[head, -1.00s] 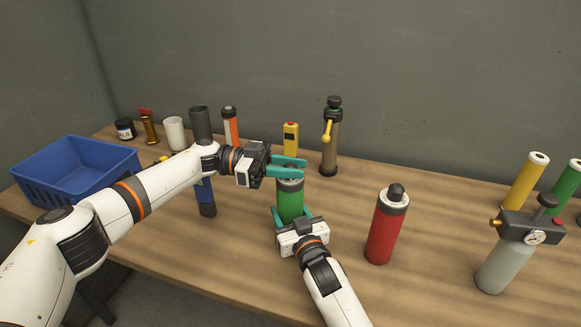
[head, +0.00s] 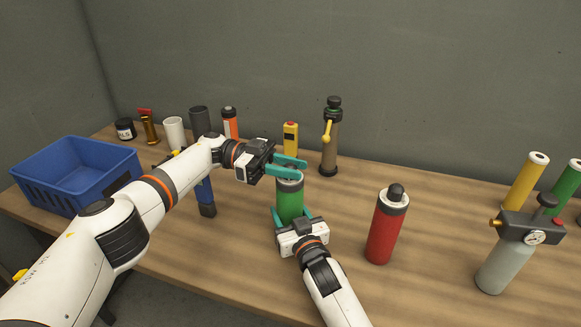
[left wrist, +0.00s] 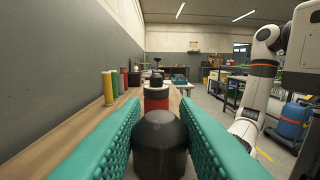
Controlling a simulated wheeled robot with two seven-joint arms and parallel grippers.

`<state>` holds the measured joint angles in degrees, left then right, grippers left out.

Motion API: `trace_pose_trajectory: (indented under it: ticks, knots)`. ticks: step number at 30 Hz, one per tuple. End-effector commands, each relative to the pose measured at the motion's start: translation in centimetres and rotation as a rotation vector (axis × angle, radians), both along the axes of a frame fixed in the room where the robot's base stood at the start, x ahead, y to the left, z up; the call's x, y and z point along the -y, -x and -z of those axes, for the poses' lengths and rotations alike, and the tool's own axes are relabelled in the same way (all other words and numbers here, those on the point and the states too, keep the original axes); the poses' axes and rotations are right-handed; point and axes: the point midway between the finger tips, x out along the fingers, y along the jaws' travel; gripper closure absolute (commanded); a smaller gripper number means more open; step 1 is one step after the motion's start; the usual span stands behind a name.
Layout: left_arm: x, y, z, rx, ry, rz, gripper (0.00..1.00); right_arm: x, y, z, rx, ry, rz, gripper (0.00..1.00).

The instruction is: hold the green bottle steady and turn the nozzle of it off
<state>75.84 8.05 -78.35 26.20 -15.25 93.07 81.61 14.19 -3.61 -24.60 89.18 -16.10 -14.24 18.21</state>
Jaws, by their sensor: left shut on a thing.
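The green bottle (head: 290,203) stands upright on the table in the middle of the head view, with a grey band at its top. My left gripper (head: 303,169) reaches in from the left and is shut on the bottle's dark nozzle. In the left wrist view the dark rounded nozzle (left wrist: 160,140) sits between the two teal fingers. In the head view the nozzle is mostly hidden behind these fingers.
A red bottle (head: 384,232) stands to the right, and a grey bottle with a gauge (head: 502,262) farther right. A blue crate (head: 75,175) is at the left. A yellow device (head: 290,139) and a brown cylinder with a yellow lever (head: 329,150) stand behind.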

Motion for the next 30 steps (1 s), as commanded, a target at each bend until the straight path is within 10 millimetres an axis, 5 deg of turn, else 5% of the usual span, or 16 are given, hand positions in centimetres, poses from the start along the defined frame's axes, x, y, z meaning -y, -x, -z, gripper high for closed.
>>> trace_pose_trajectory:
  ticks: [1, 2, 6, 17, 30]
  knots:
    - [0.0, 0.0, 0.0, 0.0, -0.001, -0.002, 0.95, -0.1, 0.0, 0.1, -0.002, 0.0, -0.001, 0.76]
    - [0.0, 0.0, 0.0, -0.001, -0.001, -0.002, 0.69, -0.1, 0.0, 0.1, -0.002, 0.0, -0.001, 0.76]
    - [0.0, 0.0, 0.0, -0.001, -0.001, -0.001, 0.5, 0.0, 0.0, 0.1, -0.002, 0.0, -0.001, 0.76]
    - [0.0, 0.0, -0.8, 0.002, 0.001, 0.001, 0.5, 0.0, 0.0, 0.1, -0.004, -0.001, 0.0, 0.76]
    - [0.0, 0.0, -8.5, 0.003, 0.0, 0.0, 0.5, 0.0, 0.0, 0.1, -0.004, -0.001, 0.0, 0.76]
